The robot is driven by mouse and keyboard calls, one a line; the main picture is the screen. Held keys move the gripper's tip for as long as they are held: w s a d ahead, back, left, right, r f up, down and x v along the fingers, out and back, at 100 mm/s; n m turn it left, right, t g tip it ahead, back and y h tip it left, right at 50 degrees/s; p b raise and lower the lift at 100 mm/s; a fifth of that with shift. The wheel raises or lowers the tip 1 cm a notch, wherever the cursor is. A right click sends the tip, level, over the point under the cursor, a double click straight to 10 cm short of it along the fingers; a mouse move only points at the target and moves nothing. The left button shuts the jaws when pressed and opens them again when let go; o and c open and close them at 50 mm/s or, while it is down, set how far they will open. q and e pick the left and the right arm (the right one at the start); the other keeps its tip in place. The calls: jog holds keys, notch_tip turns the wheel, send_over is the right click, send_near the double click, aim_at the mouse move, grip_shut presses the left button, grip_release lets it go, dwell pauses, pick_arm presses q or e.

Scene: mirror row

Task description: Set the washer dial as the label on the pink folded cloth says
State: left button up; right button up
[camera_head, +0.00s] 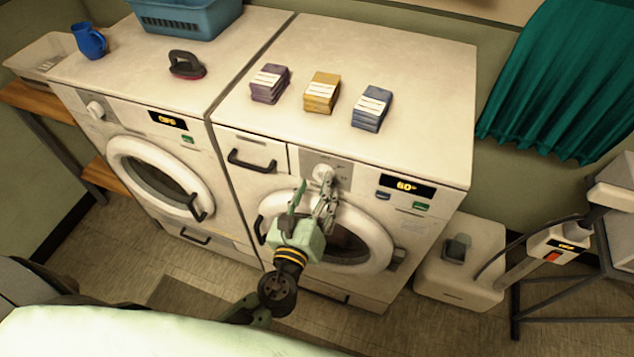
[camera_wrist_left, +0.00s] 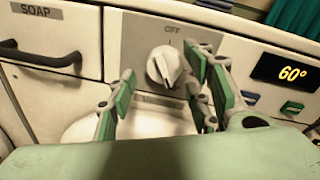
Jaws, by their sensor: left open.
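The washer dial (camera_head: 322,172) is a white round knob on the right-hand washer's grey panel. In the left wrist view, the dial (camera_wrist_left: 164,66) has its ridge slightly tilted, with "OFF" printed above it. The display (camera_head: 408,186) beside it reads 60°. My left gripper (camera_head: 312,194) is open in front of the panel, its fingers either side of the dial's lower area, not visibly closed on it. The mauve-pink folded cloth (camera_head: 268,86) lies on the washer top with a white label too small to read. My right gripper is out of view.
Yellow (camera_head: 321,94) and blue (camera_head: 371,110) labelled cloths lie beside the pink one. A soap drawer handle (camera_head: 252,163) is left of the dial; the round door (camera_head: 372,245) is below.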

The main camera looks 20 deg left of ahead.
pick_arm(q)
jog(key=s, duration=0.9)
jog(key=shift+s+r, duration=0.15)
jog(key=shift+s, duration=0.2)
jog(key=shift+d, duration=0.1)
jog(key=s+a+f+n+g+b, duration=0.1)
jog(key=s+a+f+n+g, duration=0.2)
jog(key=f, duration=0.8)
jog(key=s+a+f+n+g, duration=0.1)
jog(key=s+f+n+g, duration=0.2)
jog(key=f, duration=0.8)
jog(key=s+a+f+n+g+b, duration=0.1)
jog(key=s+a+f+n+g, duration=0.3)
jog(key=f, duration=0.8)
jog(key=s+f+n+g+b, duration=0.1)
jog(key=s+f+n+g, duration=0.5)
jog(key=s+f+n, duration=1.3)
jog(key=shift+s+a+f+n+g+h+b, duration=0.2)
jog(key=shift+s+a+n+g+h+b, duration=0.15)
jog(key=shift+s, duration=0.65)
